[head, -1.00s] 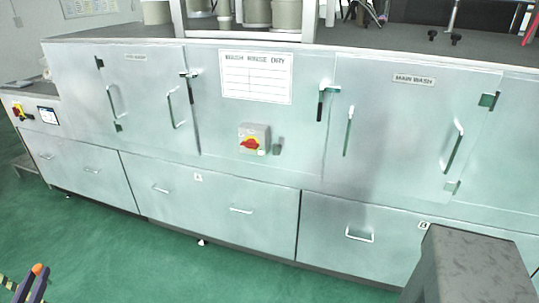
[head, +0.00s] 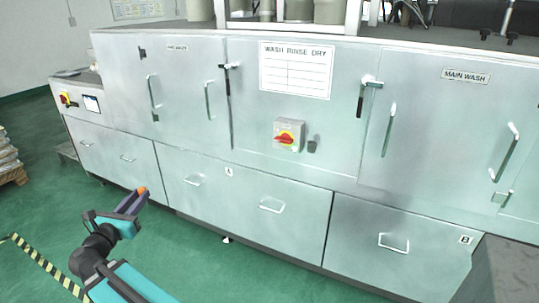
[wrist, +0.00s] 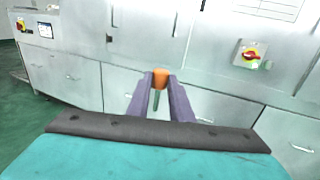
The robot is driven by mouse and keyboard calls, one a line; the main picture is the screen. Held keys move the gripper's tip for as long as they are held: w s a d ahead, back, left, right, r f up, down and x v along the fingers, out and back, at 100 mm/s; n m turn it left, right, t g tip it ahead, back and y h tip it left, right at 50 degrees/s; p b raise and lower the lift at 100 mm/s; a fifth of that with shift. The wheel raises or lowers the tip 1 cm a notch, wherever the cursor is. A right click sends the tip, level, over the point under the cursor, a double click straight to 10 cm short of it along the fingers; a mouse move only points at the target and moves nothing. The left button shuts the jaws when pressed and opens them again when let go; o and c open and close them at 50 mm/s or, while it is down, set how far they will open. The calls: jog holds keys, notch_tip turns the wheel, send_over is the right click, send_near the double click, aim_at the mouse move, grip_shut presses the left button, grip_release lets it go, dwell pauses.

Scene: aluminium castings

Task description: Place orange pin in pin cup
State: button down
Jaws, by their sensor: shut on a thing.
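The orange pin (wrist: 160,78) is between the fingertips of my gripper (wrist: 160,88) in the wrist view. Its orange head shows above the purple fingers, and a thin greyish part hangs below between them. In the head view, my gripper (head: 136,196) is at the lower left, held above the green floor in front of the washer drawers, with the orange pin (head: 142,190) at its tip. The gripper is shut on the pin. I cannot see a pin cup in either view.
A long steel washing machine (head: 300,180) with doors, drawer handles and a red-yellow switch (head: 289,135) fills the view. Yellow-black floor tape (head: 42,264) lies at lower left. A pallet stack (head: 8,158) stands at the left edge. Green floor is open between.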

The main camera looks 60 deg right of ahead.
jog(key=s+d+r+m+g+b, duration=0.1)
jog(key=s+d+g+b, duration=0.15)
jog(key=s+d, duration=0.45)
jog(key=s+d+r+m+g+h+b, duration=0.1)
jog(key=s+d+r+b, duration=0.2)
jog(key=d, duration=0.8)
jog(key=s+d+m+g+b, duration=0.25)
jog(key=s+d, duration=0.35)
jog(key=d, duration=0.3)
jog(key=s+d+r+g+b, duration=0.1)
jog(key=s+d, duration=0.3)
jog(key=s, duration=0.5)
jog(key=s+d+r+m+g+b, duration=0.1)
jog(key=s+d+r+b, duration=0.2)
jog(key=s, duration=0.6)
jog(key=s+d+r+m+g+b, duration=0.1)
jog(key=s+d+r+g+b, duration=0.1)
jog(key=s+d, duration=0.5)
jog(key=shift+s+r+b, duration=0.25)
jog(key=shift+s+b, duration=0.5)
jog(key=shift+s, duration=0.35)
jog(key=shift+d+p, duration=0.1)
jog(key=shift+p, duration=0.2)
jog(key=w+d+p, duration=0.1)
jog(key=p, duration=0.3)
jog(key=w+d+p, duration=0.1)
jog(key=d+p, duration=0.1)
jog(key=p, duration=0.2)
jog(key=shift+p, duration=0.4)
